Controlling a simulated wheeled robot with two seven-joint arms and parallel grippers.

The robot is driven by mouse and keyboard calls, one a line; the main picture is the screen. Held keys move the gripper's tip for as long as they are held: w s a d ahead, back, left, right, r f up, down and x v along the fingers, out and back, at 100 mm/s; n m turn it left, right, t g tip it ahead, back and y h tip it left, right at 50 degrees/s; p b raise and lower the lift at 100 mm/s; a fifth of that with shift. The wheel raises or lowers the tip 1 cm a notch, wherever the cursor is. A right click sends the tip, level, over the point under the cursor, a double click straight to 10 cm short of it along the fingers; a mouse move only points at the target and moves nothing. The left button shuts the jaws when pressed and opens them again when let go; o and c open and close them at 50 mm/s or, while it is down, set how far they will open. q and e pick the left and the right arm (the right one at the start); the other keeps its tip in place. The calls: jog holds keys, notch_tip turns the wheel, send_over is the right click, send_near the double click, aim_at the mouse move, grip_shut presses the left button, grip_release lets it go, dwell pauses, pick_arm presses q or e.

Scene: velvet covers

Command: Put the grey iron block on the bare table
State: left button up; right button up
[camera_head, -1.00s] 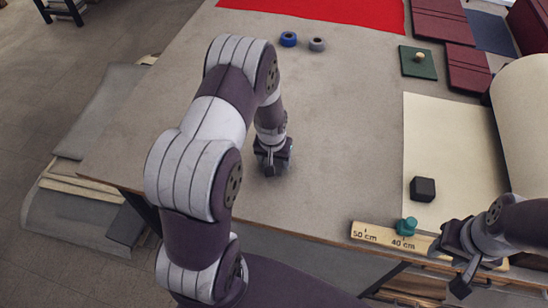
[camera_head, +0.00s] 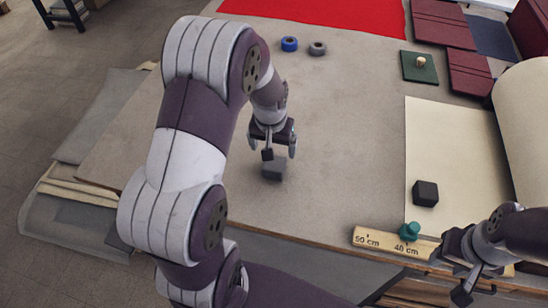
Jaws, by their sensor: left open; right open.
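The grey iron block (camera_head: 273,170) sits on the bare grey-brown tabletop (camera_head: 340,130), left of the cream sheet. My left gripper (camera_head: 273,150) is open just above the block, and the block looks free of its fingers. A darker block (camera_head: 425,194) sits on the cream sheet (camera_head: 450,145) at the right. My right gripper (camera_head: 459,272) is open and empty at the table's front right edge, away from both blocks.
A wooden ruler (camera_head: 375,238) with a teal knobbed piece (camera_head: 409,231) lies along the front edge. Blue (camera_head: 289,44) and grey (camera_head: 317,48) rings, a red cloth (camera_head: 320,12) and a green square (camera_head: 418,69) lie farther back. The table's middle is clear.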

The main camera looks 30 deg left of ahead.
pick_arm(q)
jog(key=s+d+r+m, duration=0.1)
jog(key=s+d+r, duration=0.1)
jog(key=s+d, duration=0.2)
jog(key=s+d+r+m, duration=0.2)
jog(key=s+d, duration=0.1)
jog(key=s, duration=0.5)
jog(key=shift+d+r, duration=0.35)
jog(key=shift+r, duration=0.05)
